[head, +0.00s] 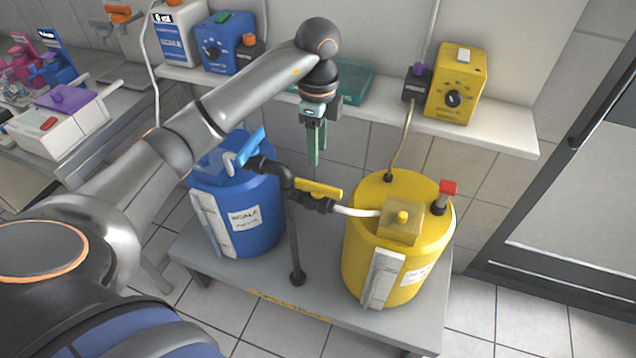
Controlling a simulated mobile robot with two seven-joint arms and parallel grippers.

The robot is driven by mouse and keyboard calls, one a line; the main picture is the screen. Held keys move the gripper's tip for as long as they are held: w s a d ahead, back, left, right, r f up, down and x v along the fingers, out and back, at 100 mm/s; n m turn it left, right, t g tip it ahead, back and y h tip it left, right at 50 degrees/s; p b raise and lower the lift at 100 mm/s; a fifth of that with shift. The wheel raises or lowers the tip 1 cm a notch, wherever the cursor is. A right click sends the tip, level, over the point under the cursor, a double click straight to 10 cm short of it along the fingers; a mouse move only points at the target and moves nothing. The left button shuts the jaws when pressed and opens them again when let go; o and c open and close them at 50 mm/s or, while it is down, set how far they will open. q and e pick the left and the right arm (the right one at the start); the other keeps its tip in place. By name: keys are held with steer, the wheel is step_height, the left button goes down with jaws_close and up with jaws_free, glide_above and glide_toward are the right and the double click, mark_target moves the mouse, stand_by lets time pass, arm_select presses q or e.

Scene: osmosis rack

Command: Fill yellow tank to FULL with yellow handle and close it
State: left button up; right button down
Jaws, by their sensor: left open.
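The yellow tank (352,255) stands upright on the right of the low grey platform. A white label and a pale vertical strip are on its front; the fill level cannot be read. The yellow handle (319,189) sits on the black pipe valve between the two tanks, roughly in line with the short pipe. A white hose (357,211) runs from this valve to the yellow tank's top. My left gripper (315,160) is open and empty, its green fingers pointing down above and behind the yellow handle, apart from it. My right gripper is not in view.
The blue tank (262,205) stands left on the platform (262,285), with a blue handle (250,148) above it. A black pipe post (294,245) rises between the tanks. The wall shelf (500,134) carries a yellow dial box (470,75) and blue boxes. A door is at right.

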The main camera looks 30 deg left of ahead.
mark_target(318, 184)
arm_select(q)
step_height(318, 184, down, 11)
steer(key=shift+p, duration=0.3)
steer(key=shift+c, duration=0.3)
jaws_close()
